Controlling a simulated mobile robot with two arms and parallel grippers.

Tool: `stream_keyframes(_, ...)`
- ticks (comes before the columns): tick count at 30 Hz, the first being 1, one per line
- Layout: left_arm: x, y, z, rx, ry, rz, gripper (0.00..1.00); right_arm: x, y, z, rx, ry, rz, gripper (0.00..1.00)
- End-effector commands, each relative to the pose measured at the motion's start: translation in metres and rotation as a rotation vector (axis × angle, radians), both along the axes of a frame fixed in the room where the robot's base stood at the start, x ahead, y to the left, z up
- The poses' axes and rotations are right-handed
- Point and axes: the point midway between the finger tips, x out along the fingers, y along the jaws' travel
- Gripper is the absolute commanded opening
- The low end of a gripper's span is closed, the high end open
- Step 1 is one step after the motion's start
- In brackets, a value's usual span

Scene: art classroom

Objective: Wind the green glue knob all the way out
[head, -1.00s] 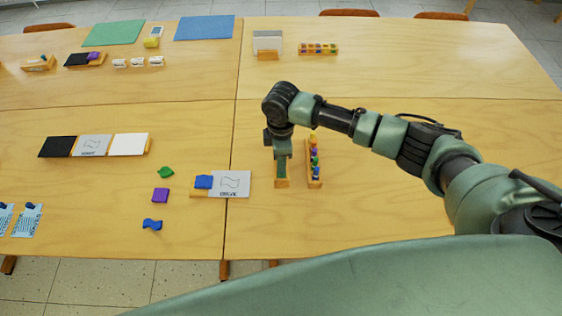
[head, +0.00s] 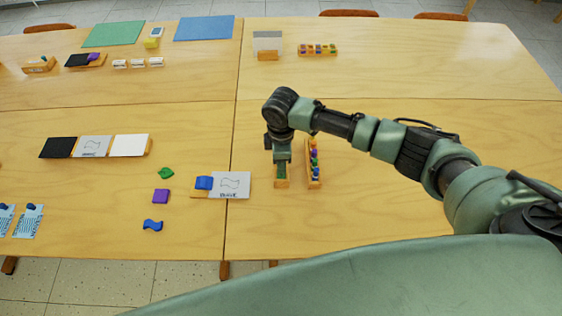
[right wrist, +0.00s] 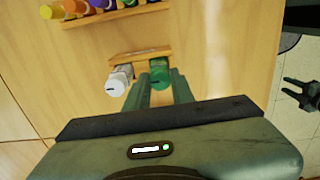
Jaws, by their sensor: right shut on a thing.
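The green glue knob (right wrist: 159,70) is a green cylinder with a dark slot-like mark, beside a white cylinder (right wrist: 119,80) at a wooden holder (right wrist: 140,54) in the right wrist view. My right gripper (right wrist: 160,82) has its two fingers on either side of the green knob and is shut on it. In the head view the right gripper (head: 282,161) points down over the same small wooden holder (head: 281,184), and its fingers hide most of what stands there. How far the knob is wound out cannot be told.
A wooden rack of colored-capped bottles (head: 314,165) stands close right of the holder. A card with a wave drawing (head: 232,184) lies to the left, with a blue piece (head: 204,183) beside it. The table at the right (head: 370,205) is clear.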

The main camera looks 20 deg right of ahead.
Motion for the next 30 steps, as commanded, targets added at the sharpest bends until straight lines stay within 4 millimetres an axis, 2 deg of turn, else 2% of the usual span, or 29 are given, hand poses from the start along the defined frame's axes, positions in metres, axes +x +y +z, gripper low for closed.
stream_keyframes(30, 0.0, 0.0, 0.033, 0.0, 0.0, 0.0, 0.36, 0.001, 0.0, 0.002, 0.001, -0.001, -0.306, 0.07)
